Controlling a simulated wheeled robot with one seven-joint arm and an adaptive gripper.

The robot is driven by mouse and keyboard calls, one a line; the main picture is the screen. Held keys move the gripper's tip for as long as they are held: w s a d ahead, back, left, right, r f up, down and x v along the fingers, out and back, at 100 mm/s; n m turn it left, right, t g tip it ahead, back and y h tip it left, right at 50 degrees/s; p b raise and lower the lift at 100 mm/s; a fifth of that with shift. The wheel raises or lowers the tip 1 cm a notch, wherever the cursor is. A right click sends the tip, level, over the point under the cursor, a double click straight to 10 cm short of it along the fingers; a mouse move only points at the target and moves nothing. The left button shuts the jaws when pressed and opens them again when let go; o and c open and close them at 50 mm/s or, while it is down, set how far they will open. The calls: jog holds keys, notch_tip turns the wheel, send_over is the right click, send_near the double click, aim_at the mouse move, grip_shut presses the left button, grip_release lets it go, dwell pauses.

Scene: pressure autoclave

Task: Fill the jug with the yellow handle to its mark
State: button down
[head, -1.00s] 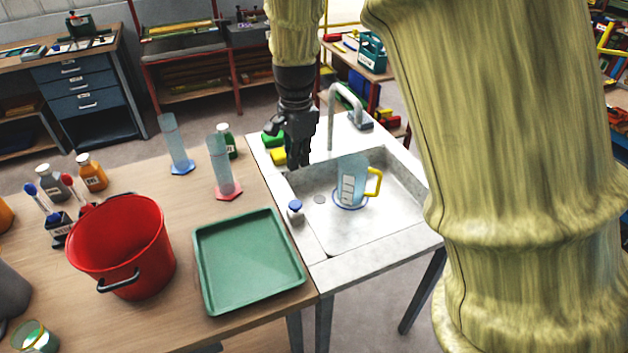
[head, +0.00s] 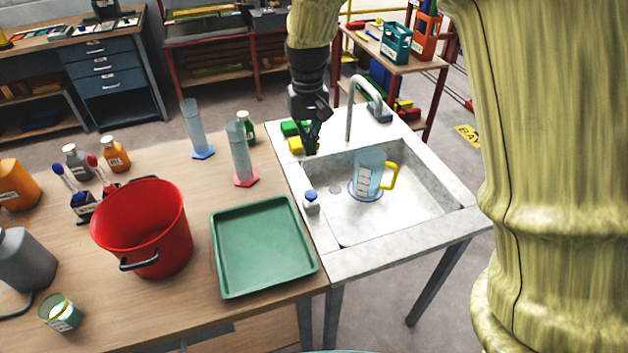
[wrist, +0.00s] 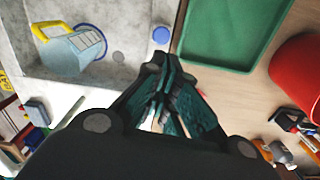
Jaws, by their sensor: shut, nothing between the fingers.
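The clear jug (head: 369,176) with the yellow handle (head: 391,176) stands upright in the sink basin (head: 416,205), with a white label on its side and a blue ring at its base. It also shows in the wrist view (wrist: 77,52). I cannot make out its mark or any water in it. The grey tap (head: 350,105) arches at the back of the sink. A blue-topped knob or bottle (head: 312,203) is on the sink's left rim. My gripper (head: 311,150) is shut and empty, above the sink's back left rim, left of the jug and apart from it.
A green tray (head: 262,247), a red bucket (head: 145,230) and two measuring cylinders (head: 240,160) stand on the wooden bench left of the sink. Yellow and green blocks (head: 296,143) lie near the back left rim. The basin right of the jug is clear.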

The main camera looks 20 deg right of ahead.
aim_at(311, 195)
jog(key=shift+w+r+n, duration=0.1)
jog(key=shift+n, duration=0.5)
notch_tip(311, 195, down, 13)
jog(key=p, duration=0.4)
jog(key=shift+f+p, duration=0.2)
jog(key=shift+p, duration=0.1)
jog(key=shift+f, duration=0.3)
